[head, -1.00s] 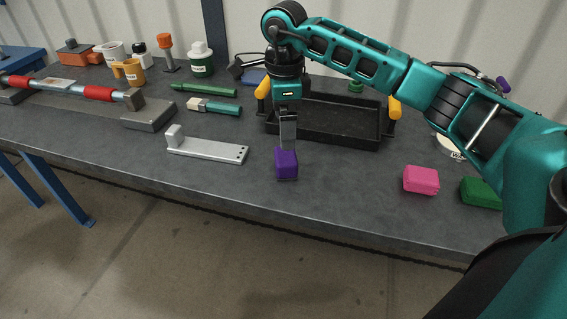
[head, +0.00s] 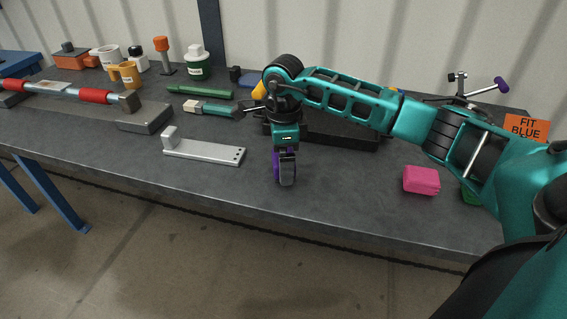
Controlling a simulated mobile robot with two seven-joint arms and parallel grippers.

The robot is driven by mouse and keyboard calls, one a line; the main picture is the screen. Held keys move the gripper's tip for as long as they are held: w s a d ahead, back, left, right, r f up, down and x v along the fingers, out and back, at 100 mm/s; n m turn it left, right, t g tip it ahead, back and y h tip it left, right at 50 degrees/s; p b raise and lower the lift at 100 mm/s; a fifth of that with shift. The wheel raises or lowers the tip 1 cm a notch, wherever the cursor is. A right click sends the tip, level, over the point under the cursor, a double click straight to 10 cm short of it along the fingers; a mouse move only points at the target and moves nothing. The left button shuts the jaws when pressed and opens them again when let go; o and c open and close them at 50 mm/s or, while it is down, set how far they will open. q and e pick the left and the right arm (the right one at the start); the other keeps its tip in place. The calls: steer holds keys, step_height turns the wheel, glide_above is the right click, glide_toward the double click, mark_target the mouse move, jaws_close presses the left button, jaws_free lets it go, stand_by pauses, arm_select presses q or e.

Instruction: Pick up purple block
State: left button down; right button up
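The purple block (head: 276,167) stands on the grey workbench near its front edge. My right gripper (head: 286,170) points straight down over it. One finger covers the middle of the block's near face, and purple shows on both sides of that finger. The other finger is hidden, so I cannot tell whether the gripper is open around the block or shut on it. The block appears to rest on the bench. My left gripper is not in view.
A silver bracket (head: 205,150) lies left of the block. A black tray (head: 345,135) is behind my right arm. A pink block (head: 421,180) and a partly hidden green block (head: 470,194) lie to the right. The bench front edge is close.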

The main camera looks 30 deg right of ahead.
steer(key=c, duration=1)
steer(key=shift+c, duration=0.2)
steer(key=shift+r, duration=0.2)
step_height(320, 180, up, 20)
steer(key=p, duration=0.3)
steer(key=shift+f+p, duration=0.15)
steer(key=shift+p, duration=0.15)
